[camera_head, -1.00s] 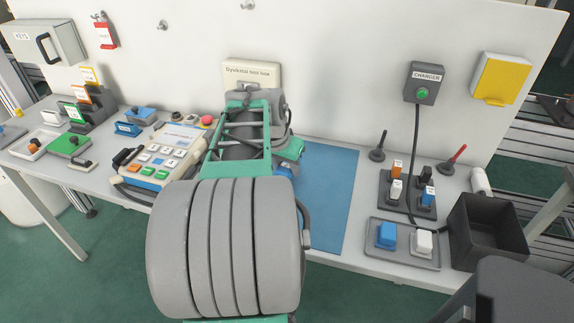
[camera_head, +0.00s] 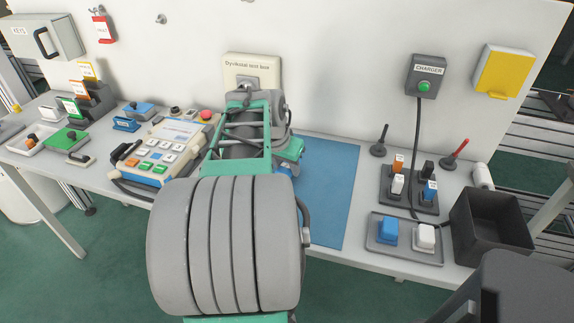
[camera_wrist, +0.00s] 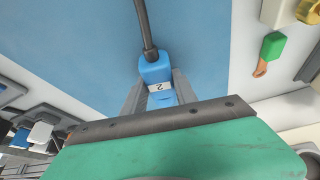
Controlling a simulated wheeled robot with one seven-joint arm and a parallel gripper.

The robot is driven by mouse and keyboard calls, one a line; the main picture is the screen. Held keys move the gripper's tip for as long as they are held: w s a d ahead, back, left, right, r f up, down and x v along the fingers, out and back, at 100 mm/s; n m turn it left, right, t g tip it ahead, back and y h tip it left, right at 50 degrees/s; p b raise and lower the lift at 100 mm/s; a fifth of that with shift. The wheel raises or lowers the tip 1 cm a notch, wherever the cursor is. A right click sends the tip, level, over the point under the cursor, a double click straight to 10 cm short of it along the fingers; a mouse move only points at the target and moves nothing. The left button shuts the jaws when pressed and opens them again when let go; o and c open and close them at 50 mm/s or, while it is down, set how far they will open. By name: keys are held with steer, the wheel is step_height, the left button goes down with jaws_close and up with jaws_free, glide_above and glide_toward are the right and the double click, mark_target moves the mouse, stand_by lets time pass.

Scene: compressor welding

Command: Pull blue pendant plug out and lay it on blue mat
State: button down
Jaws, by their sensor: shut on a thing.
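My gripper (camera_wrist: 158,80) is shut on the blue plug (camera_wrist: 155,66), one finger on each side of it. The plug has a white label reading 2, and a dark cable runs from it toward the top of the wrist view. The plug is over the blue mat (camera_wrist: 215,50); whether it touches the mat I cannot tell. In the head view the mat (camera_head: 328,195) lies flat on the bench, partly behind my arm. My gripper is mostly hidden there, with a little blue at its lower edge.
The keypad pendant (camera_head: 165,150) lies left of my arm. Right of the mat are a plug rack (camera_head: 410,205), a grey tray (camera_head: 405,255) with blue and white pieces, and a black bin (camera_head: 490,245). A wall-mounted charger (camera_head: 424,85) hangs behind. The mat's right side is clear.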

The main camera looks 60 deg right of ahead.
steer(key=shift+f, duration=0.4)
steer(key=c, duration=0.9)
jaws_free()
steer(key=shift+r, duration=0.15)
steer(key=v, duration=0.7)
steer(key=shift+a+r, duration=0.15)
steer(key=shift+r, duration=0.2)
steer(key=w+a+r+n+t+y+p, duration=0.1)
steer(key=w+a+n+t+p, duration=0.15)
steer(key=w+a+n, duration=0.6)
steer(key=w+a+r+n+t+y+p, duration=0.15)
steer(key=w+a+p, duration=0.3)
steer(key=a, duration=0.85)
steer(key=a+n+p, duration=0.1)
steer(key=a+n, duration=0.2)
steer(key=a, duration=0.3)
steer(key=a+f+n+y+p, duration=0.1)
steer(key=a+n, duration=0.1)
steer(key=a, duration=0.4)
steer(key=a+f+n+y+p, duration=0.1)
steer(key=a+n, duration=0.2)
steer(key=a, duration=0.3)
steer(key=shift+s+n+g, duration=0.25)
steer(key=shift+n+g, duration=0.05)
